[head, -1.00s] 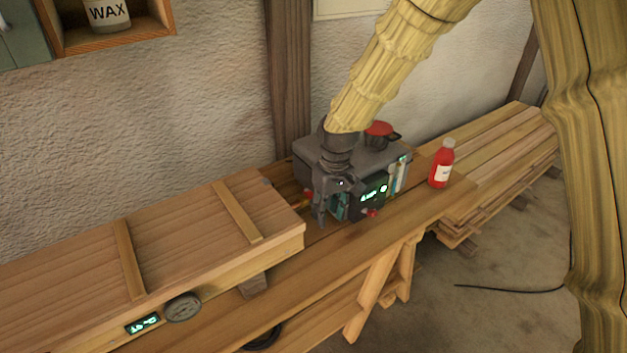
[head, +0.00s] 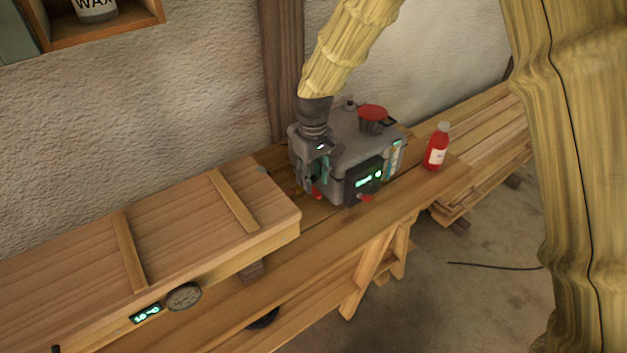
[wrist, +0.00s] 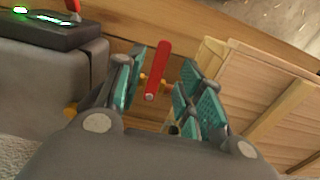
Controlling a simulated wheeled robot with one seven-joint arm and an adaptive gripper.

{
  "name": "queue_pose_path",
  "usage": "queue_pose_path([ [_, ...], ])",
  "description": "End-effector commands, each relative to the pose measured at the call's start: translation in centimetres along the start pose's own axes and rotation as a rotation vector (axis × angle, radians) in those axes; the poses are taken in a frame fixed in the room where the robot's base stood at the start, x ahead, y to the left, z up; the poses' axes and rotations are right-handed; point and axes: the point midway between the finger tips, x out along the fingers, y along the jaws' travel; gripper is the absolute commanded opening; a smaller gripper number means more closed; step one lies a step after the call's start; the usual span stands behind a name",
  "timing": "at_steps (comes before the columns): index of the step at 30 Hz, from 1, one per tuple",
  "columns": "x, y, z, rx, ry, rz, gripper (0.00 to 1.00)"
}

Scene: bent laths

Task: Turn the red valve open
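The red valve's lever (wrist: 158,70) shows in the wrist view between my gripper's two teal-padded fingers, nearer the left one. Its brass stem shows beside it. A gap shows on each side, so the fingers do not look closed on it. In the head view a red lever end (head: 317,192) shows low on the left side of the grey machine (head: 340,140). My gripper (head: 317,174) is open and points down beside that side of the machine, hiding much of the valve.
The machine has a lit display (head: 368,181), a red-lidded pot (head: 373,119) on top and another small red part (head: 366,197) at its front. A red bottle (head: 437,148) stands to its right. A long wooden box (head: 180,225) lies close on the left of the bench.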

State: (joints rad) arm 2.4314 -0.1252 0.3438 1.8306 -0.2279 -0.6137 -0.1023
Motion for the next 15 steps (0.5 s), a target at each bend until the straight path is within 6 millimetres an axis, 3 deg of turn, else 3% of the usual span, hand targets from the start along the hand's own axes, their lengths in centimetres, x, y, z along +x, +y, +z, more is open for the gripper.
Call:
queue_pose_path([
  [6,2.1,0.1,0.1,0.003,-0.002,0.000,0.38],
  [15,3.1,0.1,0.1,0.003,0.000,0.001,0.38],
])
